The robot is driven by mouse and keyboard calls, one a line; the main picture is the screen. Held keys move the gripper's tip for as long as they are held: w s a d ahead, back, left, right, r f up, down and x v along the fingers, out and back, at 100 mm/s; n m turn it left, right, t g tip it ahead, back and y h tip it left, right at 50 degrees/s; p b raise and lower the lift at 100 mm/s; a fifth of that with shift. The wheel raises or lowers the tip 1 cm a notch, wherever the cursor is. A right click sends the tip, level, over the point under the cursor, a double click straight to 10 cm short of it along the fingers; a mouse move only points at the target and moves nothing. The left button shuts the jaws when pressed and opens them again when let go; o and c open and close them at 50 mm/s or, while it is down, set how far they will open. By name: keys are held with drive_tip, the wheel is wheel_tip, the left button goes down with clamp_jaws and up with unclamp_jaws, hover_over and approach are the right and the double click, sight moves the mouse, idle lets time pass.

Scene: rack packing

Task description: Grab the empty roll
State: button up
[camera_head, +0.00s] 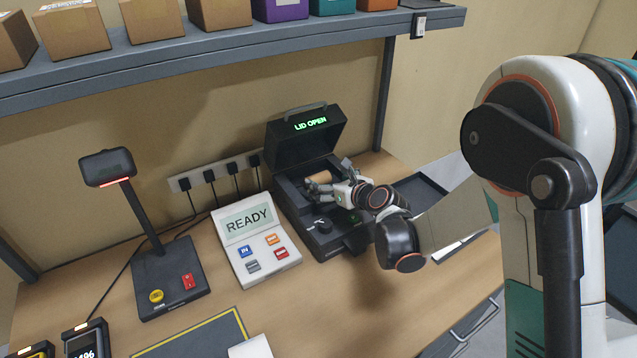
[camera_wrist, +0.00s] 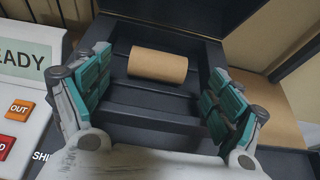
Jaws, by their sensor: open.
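The empty roll is a plain brown cardboard tube (camera_wrist: 158,65). It lies crosswise in the dark tray of the open printer (camera_head: 309,215), and it also shows in the head view (camera_head: 319,178). The printer's lid (camera_head: 305,135) is raised and its display reads "LID OPEN". My gripper (camera_wrist: 155,95) is open and empty, with its teal-padded fingers on either side, wider than the roll. The roll lies a little beyond the fingertips in the wrist view, and I see no contact. In the head view my gripper (camera_head: 337,181) is at the printer's opening, close to the roll.
A panel reading "READY" (camera_head: 249,222) with several coloured buttons stands left of the printer. A scanner stand (camera_head: 160,275) is farther left. A shelf (camera_head: 220,46) with boxes hangs above. A dark tray (camera_head: 424,190) is to the right. The bench front is partly clear.

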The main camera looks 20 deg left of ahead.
sight(319, 177)
drive_tip(key=shift+b+x, duration=0.75)
drive_tip(key=shift+x, duration=2.6)
drive_tip(key=shift+r, duration=0.1)
drive_tip(key=c, duration=0.9)
